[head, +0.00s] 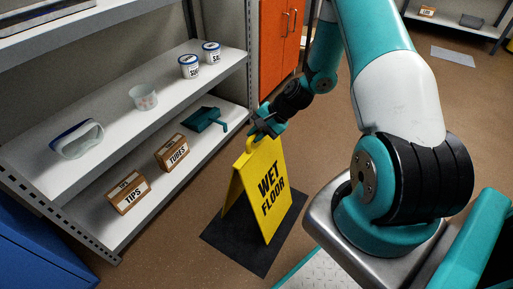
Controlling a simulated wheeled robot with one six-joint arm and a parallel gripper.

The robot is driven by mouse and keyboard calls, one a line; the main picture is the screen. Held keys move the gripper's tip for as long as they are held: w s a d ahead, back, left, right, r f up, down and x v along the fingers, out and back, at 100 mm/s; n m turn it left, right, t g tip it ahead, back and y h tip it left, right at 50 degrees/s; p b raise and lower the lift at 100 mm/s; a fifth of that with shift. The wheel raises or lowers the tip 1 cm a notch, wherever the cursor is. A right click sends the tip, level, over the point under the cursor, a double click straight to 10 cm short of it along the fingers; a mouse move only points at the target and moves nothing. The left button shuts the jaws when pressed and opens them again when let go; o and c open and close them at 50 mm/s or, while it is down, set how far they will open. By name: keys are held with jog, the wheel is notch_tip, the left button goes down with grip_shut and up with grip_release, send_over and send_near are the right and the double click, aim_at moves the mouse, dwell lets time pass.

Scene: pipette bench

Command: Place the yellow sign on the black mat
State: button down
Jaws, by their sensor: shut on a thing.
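The yellow sign (262,190) reads "WET FLOOR" and stands upright as an A-frame. The black mat (231,252) lies flat on the floor under it. The sign's lower edge appears over the mat; I cannot tell whether its feet touch the mat or hang just above it. My gripper (258,133) is at the sign's top handle and is shut on it. The fingertips are small in this view and partly merge with the handle.
A shelf unit (180,150) stands close on the left, holding boxes, tubs and a teal dustpan (205,119). An orange cabinet (278,40) is behind. A blue cabinet (40,250) is at lower left.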

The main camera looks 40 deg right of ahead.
aim_at(256, 144)
jog(key=shift+f+b, duration=0.65)
jog(key=shift+f, duration=1.7)
jog(key=c, duration=1.1)
grip_release()
